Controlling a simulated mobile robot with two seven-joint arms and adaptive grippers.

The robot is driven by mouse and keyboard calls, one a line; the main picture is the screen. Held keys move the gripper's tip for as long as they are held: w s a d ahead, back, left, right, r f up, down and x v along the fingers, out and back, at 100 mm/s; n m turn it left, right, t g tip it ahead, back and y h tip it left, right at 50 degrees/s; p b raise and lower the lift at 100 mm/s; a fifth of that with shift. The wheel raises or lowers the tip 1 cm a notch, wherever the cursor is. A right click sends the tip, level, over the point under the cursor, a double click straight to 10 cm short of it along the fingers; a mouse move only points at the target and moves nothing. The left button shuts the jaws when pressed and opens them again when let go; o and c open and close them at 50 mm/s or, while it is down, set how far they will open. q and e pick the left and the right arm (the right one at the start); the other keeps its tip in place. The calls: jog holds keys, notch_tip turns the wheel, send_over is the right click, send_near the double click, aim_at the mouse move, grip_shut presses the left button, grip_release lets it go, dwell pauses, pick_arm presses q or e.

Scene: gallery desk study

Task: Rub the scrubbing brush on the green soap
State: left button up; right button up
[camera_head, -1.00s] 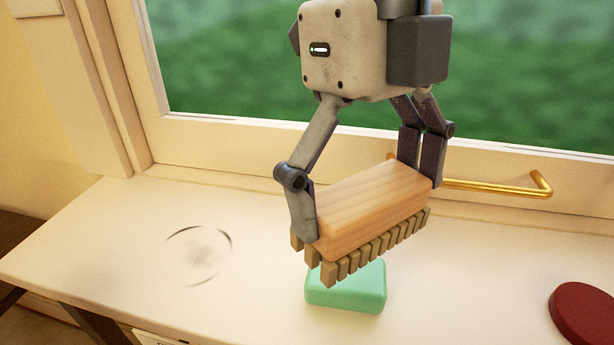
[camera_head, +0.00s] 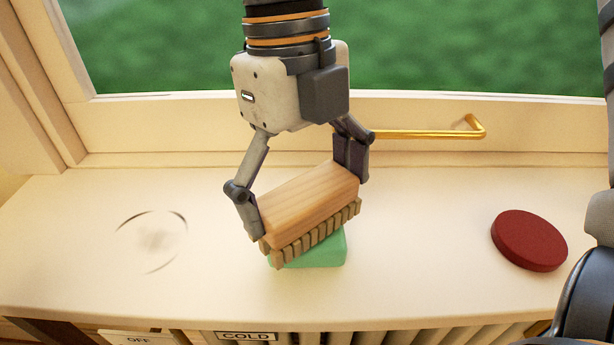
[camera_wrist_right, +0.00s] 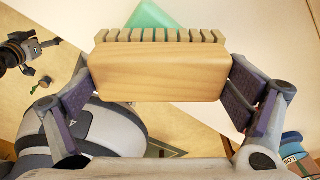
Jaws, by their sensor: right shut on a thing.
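A wooden scrubbing brush (camera_head: 308,203) with a row of stubby tan bristles is held bristles down in my right gripper (camera_head: 308,205). The gripper's fingers are shut on the brush's two ends. The green soap (camera_head: 325,250) lies on the pale desk, directly under the brush and partly hidden by it. The bristles are at the soap's top; I cannot tell for sure whether they touch. In the right wrist view the brush (camera_wrist_right: 160,72) spans between the fingers, and a corner of the soap (camera_wrist_right: 150,16) shows beyond the bristles. My left gripper is not seen in the head view.
A dark red round disc (camera_head: 529,240) lies on the desk (camera_head: 420,270) at the right. A faint dark ring mark (camera_head: 152,241) is on the left. A brass handle (camera_head: 430,133) is on the window frame behind.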

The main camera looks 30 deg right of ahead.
aim_at(312, 194)
jog(key=shift+f, duration=0.6)
dwell(1.6)
jog(key=shift+r, duration=3.6)
